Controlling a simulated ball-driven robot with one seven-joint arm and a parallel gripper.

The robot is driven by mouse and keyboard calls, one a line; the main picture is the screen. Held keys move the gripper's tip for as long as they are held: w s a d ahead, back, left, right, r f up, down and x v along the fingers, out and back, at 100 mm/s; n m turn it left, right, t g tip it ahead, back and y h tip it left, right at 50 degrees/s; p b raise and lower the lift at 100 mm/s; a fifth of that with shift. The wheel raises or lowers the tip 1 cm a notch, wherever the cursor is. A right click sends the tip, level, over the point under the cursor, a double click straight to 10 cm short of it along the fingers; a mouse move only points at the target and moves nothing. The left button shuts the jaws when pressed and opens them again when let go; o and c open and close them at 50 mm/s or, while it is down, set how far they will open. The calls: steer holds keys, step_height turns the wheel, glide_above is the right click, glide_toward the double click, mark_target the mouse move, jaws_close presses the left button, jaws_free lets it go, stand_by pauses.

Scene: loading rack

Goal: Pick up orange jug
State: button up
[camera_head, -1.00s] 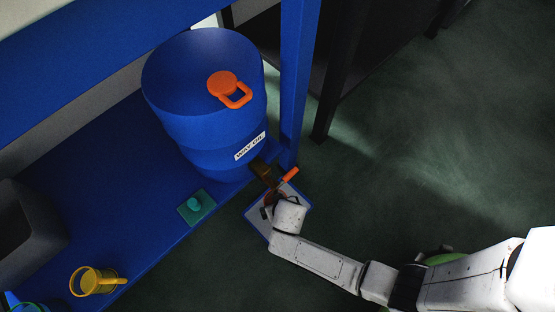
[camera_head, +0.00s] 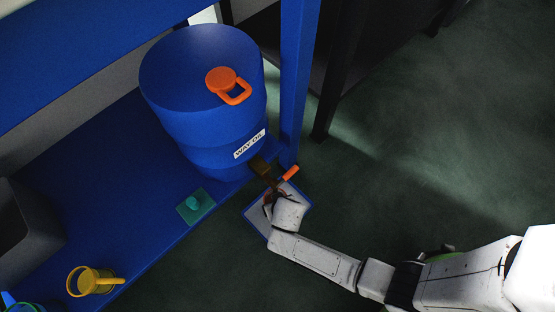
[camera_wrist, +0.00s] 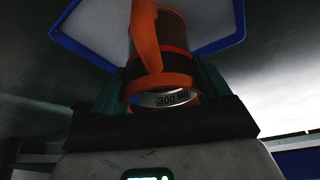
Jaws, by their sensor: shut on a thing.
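The orange jug (camera_wrist: 173,33) shows in the wrist view, with a dark band, a handle and a pale "300 ml" marking. My gripper (camera_wrist: 162,88) is shut on the jug, with a dark teal finger on each side of it. In the head view my gripper (camera_head: 274,205) is low beside the blue drum, over the tray below the tap. There the jug is mostly hidden by my gripper and the tap. Whether the jug touches the tray is unclear.
The blue "WAY OIL" drum (camera_head: 195,110) has an orange cap (camera_head: 222,80) and a brown tap (camera_head: 261,168). The tray (camera_head: 255,222) is pale with a blue rim. A yellow jug (camera_head: 90,280) and teal piece (camera_head: 194,205) are on the blue shelf. Floor at right is clear.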

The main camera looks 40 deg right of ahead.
steer(key=shift+c, duration=1.3)
steer(key=shift+r, duration=0.15)
steer(key=s+a+r+p, duration=0.2)
steer(key=s+r+p, duration=0.1)
steer(key=s, duration=0.3)
steer(key=s+a+r+p, duration=0.3)
steer(key=s+r, duration=0.1)
steer(key=s, duration=0.2)
steer(key=shift+s+a+r, duration=0.15)
steer(key=shift+s+r, duration=0.15)
steer(key=shift+r, duration=0.05)
steer(key=shift+s, duration=0.1)
